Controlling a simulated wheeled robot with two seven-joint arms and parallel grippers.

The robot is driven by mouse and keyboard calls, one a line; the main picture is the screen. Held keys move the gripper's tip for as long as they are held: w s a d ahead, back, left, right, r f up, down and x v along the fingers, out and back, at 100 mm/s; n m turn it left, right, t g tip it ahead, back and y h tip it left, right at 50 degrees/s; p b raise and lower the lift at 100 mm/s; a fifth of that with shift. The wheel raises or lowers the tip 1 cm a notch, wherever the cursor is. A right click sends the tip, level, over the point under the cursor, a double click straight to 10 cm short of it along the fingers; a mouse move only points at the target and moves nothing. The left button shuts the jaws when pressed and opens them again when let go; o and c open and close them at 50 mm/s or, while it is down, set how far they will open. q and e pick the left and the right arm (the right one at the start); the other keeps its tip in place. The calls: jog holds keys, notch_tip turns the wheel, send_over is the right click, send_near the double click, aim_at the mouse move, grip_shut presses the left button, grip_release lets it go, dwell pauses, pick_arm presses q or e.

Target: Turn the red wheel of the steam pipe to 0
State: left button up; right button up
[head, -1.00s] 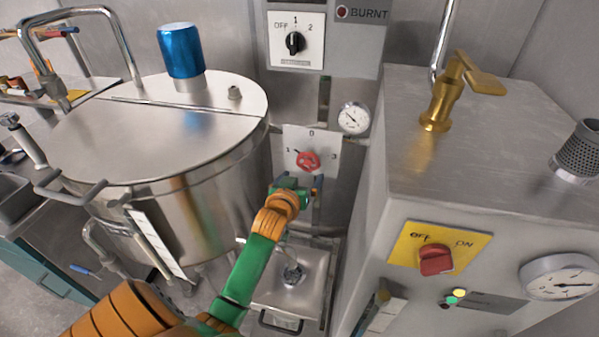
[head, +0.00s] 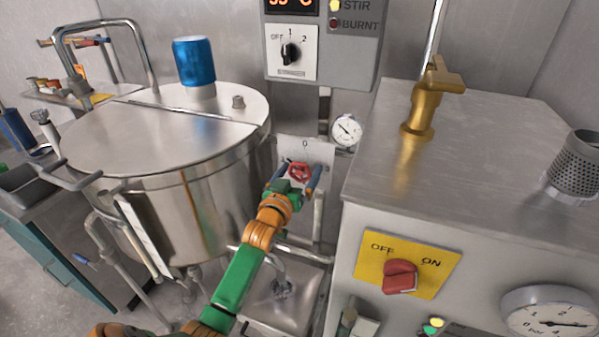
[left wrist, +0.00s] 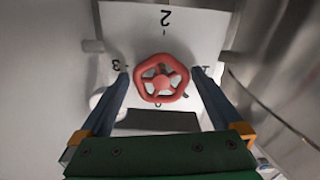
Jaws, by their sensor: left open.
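The red wheel (head: 299,172) is a small five-sided handwheel in front of a pale number plate (head: 313,150) on the back wall. A 0 is printed above the wheel in the head view. The left wrist view shows the red wheel (left wrist: 161,79) face-on, with the plate (left wrist: 195,30) behind it and the 2 and 3 upside down. My left gripper (head: 297,181) is open, and its two blue fingers stand on either side of the wheel. In the left wrist view the gripper (left wrist: 164,76) shows a gap at both sides of the wheel. Which number the wheel points to cannot be told. My right gripper is not in view.
A large steel kettle (head: 205,190) stands close on the left of my left arm. A steel cabinet (head: 470,130) with a red OFF/ON switch (head: 400,276) stands on the right. A small gauge (head: 346,131) is just above right of the wheel, and pipes run below it.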

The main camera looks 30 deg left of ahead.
pick_arm(q)
jog(key=shift+a, duration=0.1)
jog(key=shift+s, duration=0.1)
jog(key=c, duration=1.3)
jog(key=shift+r+m+p, duration=0.1)
jog(key=shift+m+p, duration=0.45)
jog(key=shift+m, duration=0.65)
jog(key=m, duration=0.2)
jog(key=shift+m+p, duration=0.3)
jog(key=shift+p, duration=0.05)
jog(key=m, duration=0.5)
jog(key=shift+m+p, duration=0.3)
jog(key=shift+p, duration=0.1)
jog(key=shift+f, duration=0.2)
